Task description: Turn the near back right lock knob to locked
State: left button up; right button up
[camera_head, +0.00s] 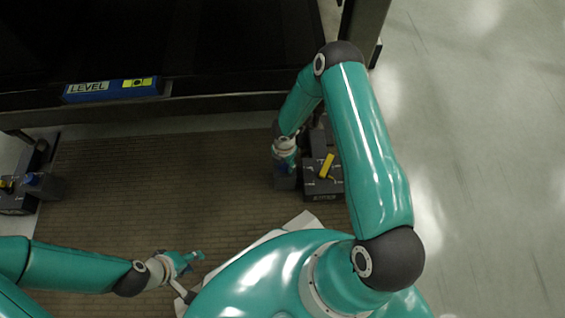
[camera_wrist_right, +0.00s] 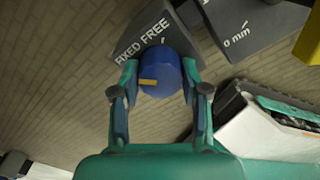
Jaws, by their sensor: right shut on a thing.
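A blue knob (camera_wrist_right: 160,72) sits on a dark grey block (camera_wrist_right: 158,28) lettered FIXED and FREE. The knob carries a short orange mark on its face, lying left of its middle. My right gripper (camera_wrist_right: 160,76) has one finger on each side of the knob and is shut on it. In the head view the right gripper (camera_head: 286,163) is over the left part of the dark unit (camera_head: 322,193), and mostly hides the knob. My left gripper (camera_head: 190,262) is low at the left, away from the units; its finger gap is too small to tell.
A yellow handle (camera_head: 326,165) stands just right of my right gripper. A similar dark unit (camera_head: 14,203) with a blue knob (camera_head: 32,178) is at the far left. A blue LEVEL bar (camera_head: 105,89) lies along the dark plate's edge. The brown floor between the units is clear.

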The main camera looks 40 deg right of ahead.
jog(key=shift+w+d+r, duration=0.1)
jog(key=shift+w+d, duration=0.1)
jog(key=shift+w, duration=0.1)
jog(key=o, duration=1.1)
jog(key=shift+o, duration=0.2)
jog(key=shift+s+a, duration=0.1)
